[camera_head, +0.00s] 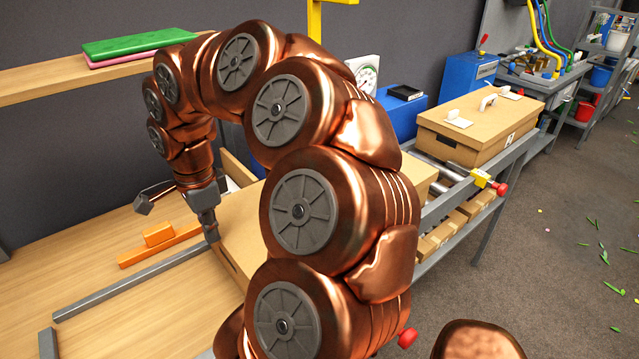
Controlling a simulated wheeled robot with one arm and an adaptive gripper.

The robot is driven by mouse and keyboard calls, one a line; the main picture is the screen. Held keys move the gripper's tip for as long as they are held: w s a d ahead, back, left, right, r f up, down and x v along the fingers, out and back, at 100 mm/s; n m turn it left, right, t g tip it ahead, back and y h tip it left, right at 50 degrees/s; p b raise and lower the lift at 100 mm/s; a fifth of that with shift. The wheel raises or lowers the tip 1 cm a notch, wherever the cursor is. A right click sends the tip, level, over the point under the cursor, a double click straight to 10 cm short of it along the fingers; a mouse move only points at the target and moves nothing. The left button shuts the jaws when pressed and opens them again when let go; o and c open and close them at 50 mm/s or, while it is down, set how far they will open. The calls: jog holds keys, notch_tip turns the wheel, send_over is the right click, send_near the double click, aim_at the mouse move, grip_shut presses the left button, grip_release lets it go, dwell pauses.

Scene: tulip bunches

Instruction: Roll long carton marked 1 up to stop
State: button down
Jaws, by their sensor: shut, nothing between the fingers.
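A long brown carton (475,128) with white handles on its lid rests on the roller line (437,172) at the right. A small white label shows on its side, too small to read. A yellow block with a red knob (486,180), perhaps the stop, sits at the rail in front of this carton. My gripper (213,238) is shut and empty, pointing down at the left edge of another brown carton (240,240) on the wooden bench. I cannot tell whether it touches it. My arm hides much of that carton and part of the line.
Grey bars (125,285) and orange blocks (158,235) lie on the bench at the left. A shelf (60,82) with green and pink slabs is above. A dial scale (366,74) and blue boxes (402,112) stand behind the line. Smaller cartons (440,232) sit below it.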

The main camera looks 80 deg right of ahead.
aim_at(256, 223)
jog(key=shift+s+d+b, duration=0.85)
jog(key=shift+s+d, duration=0.1)
jog(key=shift+d, duration=0.3)
jog(key=shift+s+d+b, duration=0.85)
jog(key=shift+s+d, duration=0.1)
jog(key=shift+d, duration=0.35)
jog(key=shift+s+d+b, duration=0.85)
jog(key=shift+s+d, duration=0.1)
jog(key=shift+d, duration=0.3)
jog(key=shift+s+d+f+b, duration=0.1)
jog(key=shift+s+d+b, duration=0.4)
jog(key=shift+s+d, duration=0.45)
jog(key=shift+s+d+b, duration=0.45)
jog(key=shift+s+d, duration=0.2)
jog(key=shift+d, duration=0.5)
jog(key=shift+s+d+b, duration=0.15)
jog(key=shift+s+d, duration=0.65)
jog(key=shift+d, duration=0.25)
jog(key=shift+s+d+b, duration=0.1)
jog(key=shift+s+d, duration=0.75)
jog(key=shift+d, duration=0.25)
jog(key=shift+s+d+b, duration=0.15)
jog(key=shift+s+d, duration=0.65)
jog(key=shift+d, duration=0.25)
jog(key=shift+s+d, duration=1.15)
jog(key=shift+d, duration=0.3)
